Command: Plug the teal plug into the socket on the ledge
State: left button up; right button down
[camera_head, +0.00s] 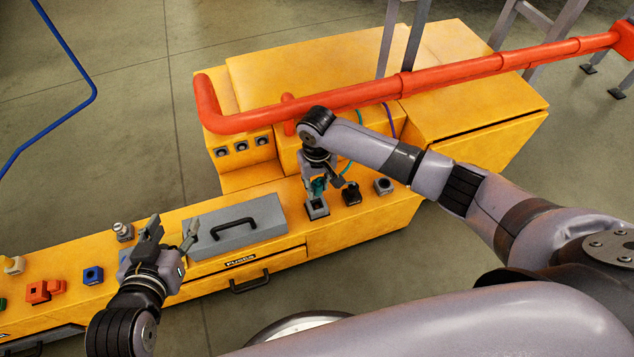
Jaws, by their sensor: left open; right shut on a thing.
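The teal plug (318,186) is between the fingers of my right gripper (325,190), which is shut on it. The plug is close above a grey square socket (317,209) on the yellow ledge (283,188); I cannot tell whether they touch. A teal cable (350,165) shows behind my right arm. A black socket (351,196) and another grey socket (383,186) stand to the right on the same ledge. My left gripper (172,232) is open and empty over the left part of the ledge, near the grey lid.
A grey lid (235,226) with a black handle lies on the ledge between my grippers. A red pipe (450,77) crosses behind my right arm. Blue (93,275) and orange-red (44,291) blocks sit at the left. A drawer handle (250,283) juts from the front.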

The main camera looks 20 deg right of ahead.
jog(key=shift+f+b, duration=0.45)
jog(key=shift+b, duration=0.1)
pick_arm(q)
jog(key=shift+w+d+r+t+h, duration=1)
jog(key=shift+w+r+t, duration=1.25)
jog(key=shift+r, duration=1.85)
pick_arm(e)
jog(key=shift+f+b, duration=0.3)
jog(key=shift+b, duration=0.1)
jog(key=shift+f+b, duration=0.55)
jog(key=shift+b, duration=0.25)
jog(key=shift+f+b, duration=0.5)
jog(key=shift+b, duration=0.3)
pick_arm(q)
jog(key=s+r+t+h, duration=0.2)
jog(key=s+r+t, duration=0.3)
jog(key=r+t, duration=0.4)
jog(key=shift+s+d+r+m+h, duration=0.15)
jog(key=shift+d+r+m+h, duration=0.2)
jog(key=shift+r, duration=1.65)
pick_arm(e)
jog(key=shift+f, duration=0.85)
